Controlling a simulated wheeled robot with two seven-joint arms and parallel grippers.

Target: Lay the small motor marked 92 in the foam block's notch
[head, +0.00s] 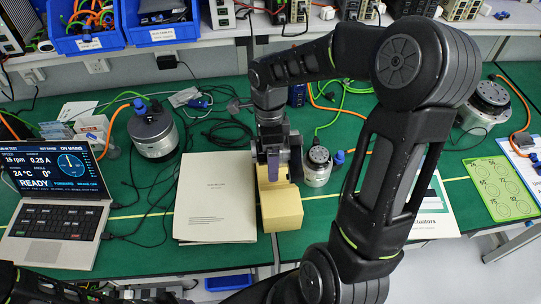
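The pale yellow foam block (282,211) lies on the green bench in the middle of the head view. My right gripper (273,172) points down over its far part and hides the notch. I cannot tell whether its fingers are apart or closed on something. A small silver motor (318,174) with a dark top stands upright just right of the gripper and block; no number on it is readable. A green card (504,188) with numbered circles lies at the far right. Part of my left arm shows at the bottom left, but its gripper is out of view.
A booklet (215,205) lies left of the block, with a laptop (55,195) further left. A larger motor (153,135) stands behind them, another (487,105) at the back right. Cables cross the bench. My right arm covers much of the right side.

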